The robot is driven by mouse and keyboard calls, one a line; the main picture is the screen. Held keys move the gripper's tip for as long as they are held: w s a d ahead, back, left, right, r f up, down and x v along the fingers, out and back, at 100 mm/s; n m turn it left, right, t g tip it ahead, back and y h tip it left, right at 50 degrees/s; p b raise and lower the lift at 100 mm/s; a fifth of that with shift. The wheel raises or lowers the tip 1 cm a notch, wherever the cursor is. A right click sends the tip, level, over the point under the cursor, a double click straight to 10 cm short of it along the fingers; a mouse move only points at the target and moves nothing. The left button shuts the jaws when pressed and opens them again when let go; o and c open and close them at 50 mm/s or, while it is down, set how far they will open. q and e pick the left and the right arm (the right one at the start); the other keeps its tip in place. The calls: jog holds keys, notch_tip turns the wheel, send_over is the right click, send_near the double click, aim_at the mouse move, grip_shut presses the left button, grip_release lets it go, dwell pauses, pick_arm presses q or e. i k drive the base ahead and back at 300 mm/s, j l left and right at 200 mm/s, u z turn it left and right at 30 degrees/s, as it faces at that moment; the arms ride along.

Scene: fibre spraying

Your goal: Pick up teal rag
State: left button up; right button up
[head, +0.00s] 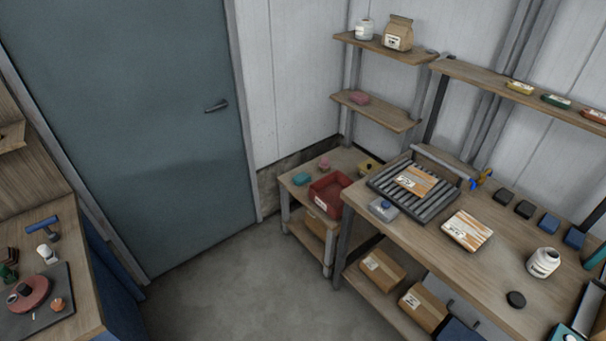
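A small teal folded item (301,178), which looks like the teal rag, lies on the left part of the small wooden side table (340,158) in the corner. It sits to the left of a red bin (331,194) and appears apart from it. A small pink item (324,165) lies just behind. Neither of my grippers is in view.
A wooden workbench (405,239) with a roller rack (446,203) stands right of the side table. Shelves (385,46) hang above. A grey-blue door (160,130) is at the left. Another bench (88,322) stands at lower left. The grey floor (240,285) between is clear.

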aim_at(302, 178)
jog(key=i+j+z, duration=0.15)
jog(key=i+z, duration=0.15)
jog(key=i, duration=0.15)
jog(key=i+j+z, duration=0.65)
jog(key=i, duration=0.25)
jog(key=j+z, duration=0.5)
jog(key=j, duration=0.5)
jog(key=j+z, duration=0.5)
jog(key=j, duration=0.55)
jog(key=k+j+z, duration=0.2)
jog(key=k+j, duration=0.3)
jog(key=i, duration=0.35)
